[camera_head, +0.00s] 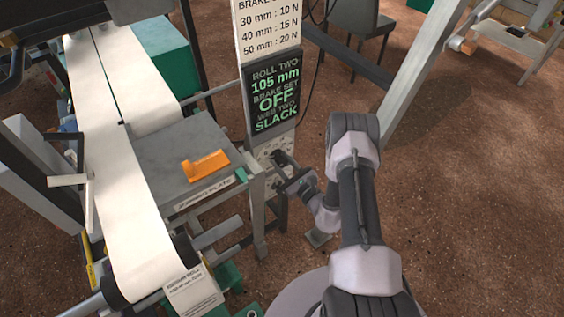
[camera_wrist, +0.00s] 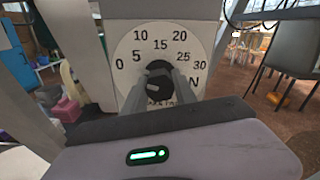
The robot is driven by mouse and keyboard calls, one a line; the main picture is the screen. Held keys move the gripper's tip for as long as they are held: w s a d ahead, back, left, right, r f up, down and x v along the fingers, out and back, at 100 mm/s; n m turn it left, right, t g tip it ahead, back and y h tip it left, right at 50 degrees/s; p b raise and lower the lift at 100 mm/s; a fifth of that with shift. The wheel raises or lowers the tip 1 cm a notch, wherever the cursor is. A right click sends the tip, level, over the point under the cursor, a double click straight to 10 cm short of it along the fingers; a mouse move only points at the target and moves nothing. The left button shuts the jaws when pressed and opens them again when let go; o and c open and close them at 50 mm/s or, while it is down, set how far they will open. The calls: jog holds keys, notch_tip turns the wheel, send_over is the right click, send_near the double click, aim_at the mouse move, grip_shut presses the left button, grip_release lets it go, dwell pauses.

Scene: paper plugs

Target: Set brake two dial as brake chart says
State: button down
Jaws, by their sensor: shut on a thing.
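The brake dial is a white round plate (camera_wrist: 128,48) with black numbers from 0 to 30 and an N, facing the wrist view. A dark round knob (camera_wrist: 159,68) sits at its middle. My gripper (camera_wrist: 164,84) is shut on the knob, with its fingers partly hiding it and the lettering below. The knob's pointer setting cannot be told. In the head view my gripper (camera_head: 286,170) is at the post below the display. The brake chart (camera_head: 269,28) reads 30 mm : 10 N, 40 mm : 15 N, 50 mm : 20 N. The display (camera_head: 274,93) reads roll two 105 mm, brake set OFF, web two SLACK.
A splicing plate (camera_head: 153,158) with an orange piece (camera_head: 205,165) stands left of the post. White paper web (camera_head: 125,190) runs beside it. A dark chair (camera_head: 358,32) stands behind. Brown floor to the right is mostly clear.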

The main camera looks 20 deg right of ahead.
jog(key=m, duration=0.7)
jog(key=shift+m, duration=0.4)
jog(key=m, duration=0.6)
jog(key=shift+m, duration=0.3)
jog(key=c, duration=1)
grip_release()
jog(key=shift+s, duration=0.15)
